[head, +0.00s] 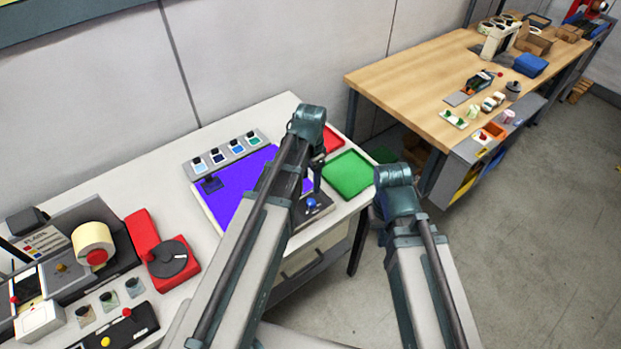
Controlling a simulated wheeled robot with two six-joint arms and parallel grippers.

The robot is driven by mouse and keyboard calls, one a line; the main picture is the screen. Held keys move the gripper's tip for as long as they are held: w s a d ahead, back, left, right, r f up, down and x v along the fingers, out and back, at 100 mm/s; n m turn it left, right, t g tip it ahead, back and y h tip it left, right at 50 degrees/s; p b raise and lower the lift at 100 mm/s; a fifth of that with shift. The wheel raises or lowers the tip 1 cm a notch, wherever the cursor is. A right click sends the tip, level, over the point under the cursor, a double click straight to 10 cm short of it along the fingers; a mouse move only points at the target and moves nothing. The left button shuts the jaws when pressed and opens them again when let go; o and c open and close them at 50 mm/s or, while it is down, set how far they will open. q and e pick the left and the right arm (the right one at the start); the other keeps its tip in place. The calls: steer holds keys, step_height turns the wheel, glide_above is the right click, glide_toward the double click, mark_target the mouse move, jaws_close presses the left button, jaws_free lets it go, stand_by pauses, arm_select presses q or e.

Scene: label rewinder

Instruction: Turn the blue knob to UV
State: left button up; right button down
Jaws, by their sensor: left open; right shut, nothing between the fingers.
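The blue knob (311,204) sits on a small dark and grey panel (322,210) at the front right of the white bench. Any lettering on the panel, including UV, is too small to read. My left arm reaches over the bench and covers the panel's left part. A thin dark piece that looks like part of my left gripper (317,178) shows just above the knob; the rest is hidden behind the arm. I cannot tell whether it touches the knob. My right arm is raised right of the bench, over the floor, and its gripper does not show.
A purple mat (225,200) lies behind my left arm, with a row of labelled samples (230,149) behind it. A green tray (348,174) and a red tray (331,139) are at the right. Machines with a red stand (165,262) fill the left. A wooden table (410,90) stands beyond.

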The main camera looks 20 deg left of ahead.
arm_select(q)
step_height(320, 180, up, 4)
steer(key=shift+f+p, duration=0.25)
steer(key=shift+p, duration=1)
arm_select(e)
step_height(320, 180, up, 4)
steer(key=shift+f, duration=0.2)
steer(key=shift+f, duration=0.1)
arm_select(q)
steer(key=s+d+f+n+y+b, duration=0.1)
steer(key=s+d+f+n+b, duration=0.3)
steer(key=s+d+f+b, duration=0.6)
steer(key=s+f+b, duration=0.1)
steer(key=s, duration=0.3)
steer(key=shift+d+n, duration=0.25)
steer(key=shift+n, duration=0.15)
arm_select(e)
step_height(320, 180, down, 11)
